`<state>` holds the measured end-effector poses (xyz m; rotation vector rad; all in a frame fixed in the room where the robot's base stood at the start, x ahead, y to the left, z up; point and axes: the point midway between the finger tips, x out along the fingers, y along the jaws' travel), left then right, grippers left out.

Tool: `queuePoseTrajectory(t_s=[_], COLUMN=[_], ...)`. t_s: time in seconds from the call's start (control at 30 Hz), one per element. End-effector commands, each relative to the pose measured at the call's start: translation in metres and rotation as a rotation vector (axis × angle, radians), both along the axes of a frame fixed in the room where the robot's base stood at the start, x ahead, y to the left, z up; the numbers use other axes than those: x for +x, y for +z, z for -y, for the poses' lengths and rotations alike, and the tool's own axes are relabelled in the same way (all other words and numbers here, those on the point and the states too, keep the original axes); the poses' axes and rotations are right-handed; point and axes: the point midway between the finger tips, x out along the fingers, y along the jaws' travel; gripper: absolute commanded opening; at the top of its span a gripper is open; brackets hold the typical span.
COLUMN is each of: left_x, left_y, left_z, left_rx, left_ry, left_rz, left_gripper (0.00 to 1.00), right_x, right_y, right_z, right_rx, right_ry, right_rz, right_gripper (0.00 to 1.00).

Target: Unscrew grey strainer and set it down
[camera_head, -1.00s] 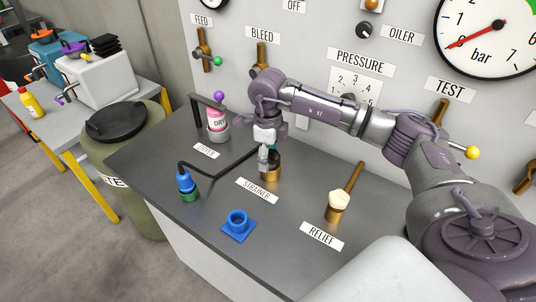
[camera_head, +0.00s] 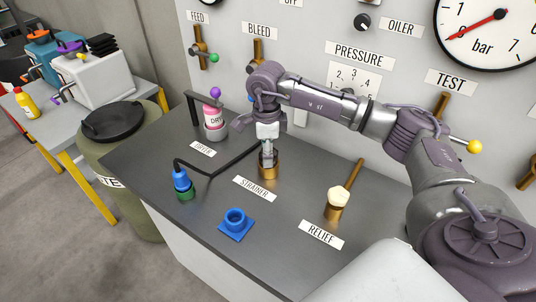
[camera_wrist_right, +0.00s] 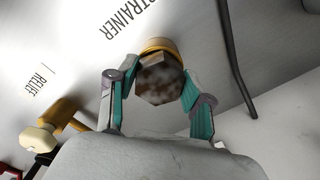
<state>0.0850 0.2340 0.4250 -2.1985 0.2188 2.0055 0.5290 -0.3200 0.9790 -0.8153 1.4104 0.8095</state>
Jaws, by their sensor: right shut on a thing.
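The grey strainer (camera_wrist_right: 160,84) shows in the right wrist view as a hexagonal, mottled grey-brown cap in a brass-coloured seat (camera_wrist_right: 158,46). In the head view the seat (camera_head: 268,173) stands on the dark bench behind the STRAINER label, and the strainer is mostly hidden by my right gripper. My right gripper (camera_head: 267,158) comes down from above, shut on the strainer, with its teal-padded fingers on either side of the cap. The strainer sits at the seat; I cannot tell how far it is unscrewed. My left gripper is not in view.
A blue square holder (camera_head: 236,224) with a round socket stands on the bench (camera_head: 215,190) in front. A blue-and-green fitting (camera_head: 182,184) with a black pipe is at left, the pink dryer (camera_head: 214,119) behind, the relief valve (camera_head: 338,203) at right. The front middle is clear.

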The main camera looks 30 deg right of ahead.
Motion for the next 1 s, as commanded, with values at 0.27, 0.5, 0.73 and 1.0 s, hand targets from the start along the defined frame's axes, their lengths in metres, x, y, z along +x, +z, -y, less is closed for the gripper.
queuePoseTrajectory(t_s=[0.27, 0.5, 0.73, 1.0], left_x=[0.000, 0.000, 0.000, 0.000], left_y=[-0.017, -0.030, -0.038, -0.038], left_z=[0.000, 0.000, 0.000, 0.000], left_rx=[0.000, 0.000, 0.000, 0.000], left_ry=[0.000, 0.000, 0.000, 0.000], left_rz=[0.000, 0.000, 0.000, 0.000], left_gripper=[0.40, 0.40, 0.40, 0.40], right_x=[-0.003, -0.003, -0.002, -0.002], right_y=[-0.007, -0.007, -0.005, -0.002], right_z=[-0.006, -0.006, -0.005, -0.005], right_rx=[0.009, 0.009, 0.009, 0.009], right_ry=[0.315, 0.598, 0.852, 0.906], right_rz=[-0.012, -0.010, -0.007, -0.003], right_gripper=[0.13, 0.11, 0.11, 0.11])
